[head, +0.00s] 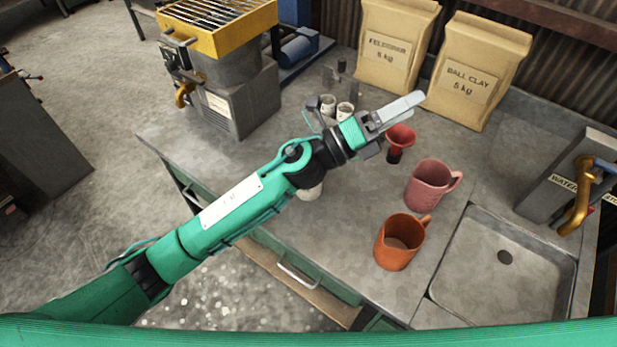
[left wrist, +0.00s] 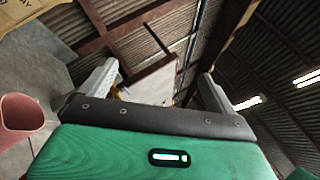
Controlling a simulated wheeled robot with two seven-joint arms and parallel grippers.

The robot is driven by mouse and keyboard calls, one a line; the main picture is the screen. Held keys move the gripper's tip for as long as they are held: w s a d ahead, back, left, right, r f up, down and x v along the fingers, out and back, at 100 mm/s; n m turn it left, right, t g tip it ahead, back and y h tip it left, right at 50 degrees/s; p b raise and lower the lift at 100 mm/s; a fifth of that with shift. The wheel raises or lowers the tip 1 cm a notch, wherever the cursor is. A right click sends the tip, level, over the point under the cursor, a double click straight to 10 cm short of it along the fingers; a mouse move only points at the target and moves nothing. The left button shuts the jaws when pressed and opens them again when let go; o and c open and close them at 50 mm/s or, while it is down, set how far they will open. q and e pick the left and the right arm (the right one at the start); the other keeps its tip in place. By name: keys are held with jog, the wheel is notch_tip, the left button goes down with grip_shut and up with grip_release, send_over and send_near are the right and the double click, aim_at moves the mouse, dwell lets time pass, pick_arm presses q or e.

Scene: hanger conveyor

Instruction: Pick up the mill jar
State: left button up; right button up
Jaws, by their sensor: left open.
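No label marks the mill jar. A white rounded vessel (head: 311,192) on the bench, mostly hidden under my left forearm, may be it. Two small pale cylinders (head: 345,111) stand behind my left wrist; I cannot tell whether either is the jar. My left gripper (head: 403,109) is above the bench, in front of the clay bags and beyond the white vessel. Its two fingers stand apart in the left wrist view (left wrist: 155,88), with nothing held between them. My right gripper is not in view.
A pink mug (head: 430,187), an orange mug (head: 397,243) and a red funnel-shaped item (head: 400,138) stand right of my arm. A sink (head: 500,270) with a tap (head: 577,205) is at right. Two bags (head: 480,72) stand behind; a yellow-topped machine (head: 225,80) is at left.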

pick_arm(q)
jog(key=s+d+f+m+g+y, duration=0.15)
jog(key=s+d+m+g, duration=0.25)
jog(key=m+g, duration=0.5)
jog(key=m+t+y, duration=0.2)
jog(key=m+y, duration=1.2)
jog(key=y, duration=0.7)
send_over(310, 195)
jog(key=w, duration=0.4)
notch_tip(310, 195, down, 11)
jog(key=shift+h, duration=0.25)
notch_tip(310, 195, down, 9)
jog(key=p, duration=0.3)
jog(key=shift+d+r, duration=0.1)
jog(key=shift+r, duration=0.1)
jog(key=f+p, duration=0.3)
jog(key=f, duration=0.1)
jog(key=shift+s+a+f, duration=0.1)
jog(key=shift+s+a, duration=0.1)
jog(key=shift+a, duration=0.1)
jog(key=shift+f+p, duration=0.3)
jog(key=shift+f, duration=0.25)
jog(key=c, duration=1.4)
jog(key=shift+w+r, duration=0.1)
jog(key=shift+c, duration=0.9)
